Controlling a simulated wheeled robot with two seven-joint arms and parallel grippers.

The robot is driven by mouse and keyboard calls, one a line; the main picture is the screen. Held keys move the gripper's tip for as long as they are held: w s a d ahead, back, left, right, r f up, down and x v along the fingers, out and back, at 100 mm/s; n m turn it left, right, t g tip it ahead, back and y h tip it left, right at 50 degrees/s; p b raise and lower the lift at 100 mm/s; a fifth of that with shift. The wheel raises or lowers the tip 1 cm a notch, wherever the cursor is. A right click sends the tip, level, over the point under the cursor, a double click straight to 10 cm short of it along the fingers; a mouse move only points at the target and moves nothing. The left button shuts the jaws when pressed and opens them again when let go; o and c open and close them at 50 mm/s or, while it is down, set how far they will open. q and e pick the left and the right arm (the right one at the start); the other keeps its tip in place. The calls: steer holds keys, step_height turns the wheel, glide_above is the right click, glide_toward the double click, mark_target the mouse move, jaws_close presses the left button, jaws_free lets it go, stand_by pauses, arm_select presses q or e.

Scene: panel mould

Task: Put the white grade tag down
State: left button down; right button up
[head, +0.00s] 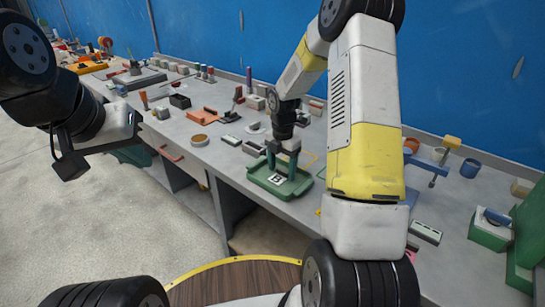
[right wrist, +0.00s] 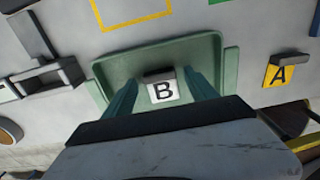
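The white grade tag (right wrist: 162,91), marked with a black B, is in the green tray (head: 257,177). In the head view the tag (head: 277,180) shows near the tray's front side. My right gripper (head: 281,168) points down into the tray, its two teal fingers apart. In the right wrist view the fingers of my right gripper (right wrist: 160,90) stand on either side of the tag, with a gap showing at each side. The tag's underside is hidden. My left gripper (head: 128,133) is off to the left, away from the tray; its fingers are not clear.
A yellow tag marked A (right wrist: 278,75) lies right of the tray in the right wrist view. A yellow outline (right wrist: 130,8) is marked behind the tray. The grey bench (head: 212,150) holds several small blocks and tools. A blue wall (head: 200,40) stands behind it.

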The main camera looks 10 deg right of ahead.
mark_target(282, 171)
steer(key=s+r+m+t, duration=0.1)
steer(key=s+r+m, duration=0.2)
steer(key=r, duration=0.7)
steer(key=s+r+m, duration=0.2)
steer(key=r, duration=0.8)
steer(key=s+a+r+m+t+y, duration=0.1)
steer(key=s+a+r+m+t, duration=0.1)
steer(key=s+m, duration=0.8)
steer(key=s+a+r+m+t+y, duration=0.1)
steer(key=s+r+m, duration=0.4)
steer(key=s+m, duration=0.5)
steer(key=shift+s+a+t, duration=0.35)
steer(key=shift+a+t, duration=0.15)
steer(key=shift+t, duration=0.6)
